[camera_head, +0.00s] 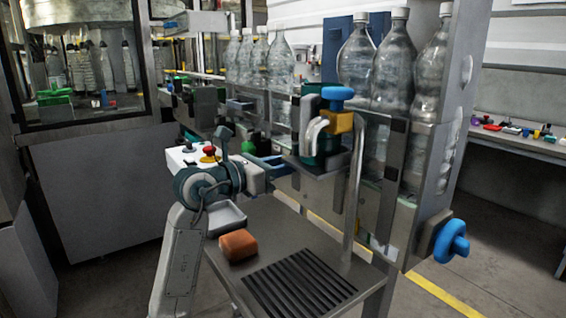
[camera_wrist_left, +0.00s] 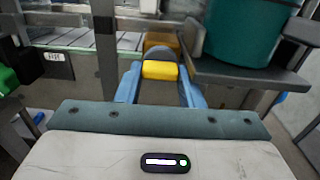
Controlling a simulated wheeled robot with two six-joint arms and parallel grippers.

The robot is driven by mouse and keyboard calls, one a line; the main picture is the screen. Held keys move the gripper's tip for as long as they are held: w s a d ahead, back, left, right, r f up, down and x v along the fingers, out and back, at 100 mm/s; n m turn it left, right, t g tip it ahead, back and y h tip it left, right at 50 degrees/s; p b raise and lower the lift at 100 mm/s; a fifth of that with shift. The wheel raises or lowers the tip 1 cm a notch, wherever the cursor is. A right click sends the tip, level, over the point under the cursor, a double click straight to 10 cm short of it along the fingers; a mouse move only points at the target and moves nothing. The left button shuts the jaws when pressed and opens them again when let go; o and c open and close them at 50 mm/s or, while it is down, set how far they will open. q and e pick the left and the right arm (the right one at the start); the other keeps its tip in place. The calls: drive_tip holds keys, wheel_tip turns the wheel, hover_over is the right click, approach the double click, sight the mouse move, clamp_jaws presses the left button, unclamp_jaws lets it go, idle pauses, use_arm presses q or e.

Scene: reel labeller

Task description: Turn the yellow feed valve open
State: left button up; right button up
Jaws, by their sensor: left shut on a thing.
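The yellow feed valve's handle (camera_wrist_left: 160,71) shows in the left wrist view as a short yellow bar in front of a grey round part and a duller yellow block. The blue fingers of my left gripper (camera_wrist_left: 158,88) stand on both sides of the bar and are shut on it. In the head view my left gripper (camera_head: 272,167) reaches right to the front of the bottle line, and the yellow handle between its fingers cannot be made out. My right gripper is not in view.
A teal cylinder (camera_wrist_left: 242,30) on a dark bracket stands close right of my fingers. Tall clear bottles (camera_head: 395,70) line the conveyor. A blue knob (camera_head: 451,241) sticks out at the right. An orange block (camera_head: 238,244) lies on the lower metal table (camera_head: 262,215).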

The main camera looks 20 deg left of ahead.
use_arm(q)
drive_tip(key=o, duration=1)
drive_tip(key=b+v, duration=0.2)
drive_tip(key=v, duration=0.9)
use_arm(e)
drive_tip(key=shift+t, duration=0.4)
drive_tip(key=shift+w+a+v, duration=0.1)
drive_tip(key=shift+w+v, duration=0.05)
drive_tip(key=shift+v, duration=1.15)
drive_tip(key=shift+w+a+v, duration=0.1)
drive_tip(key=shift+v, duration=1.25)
use_arm(q)
drive_tip(key=shift+w, duration=0.1)
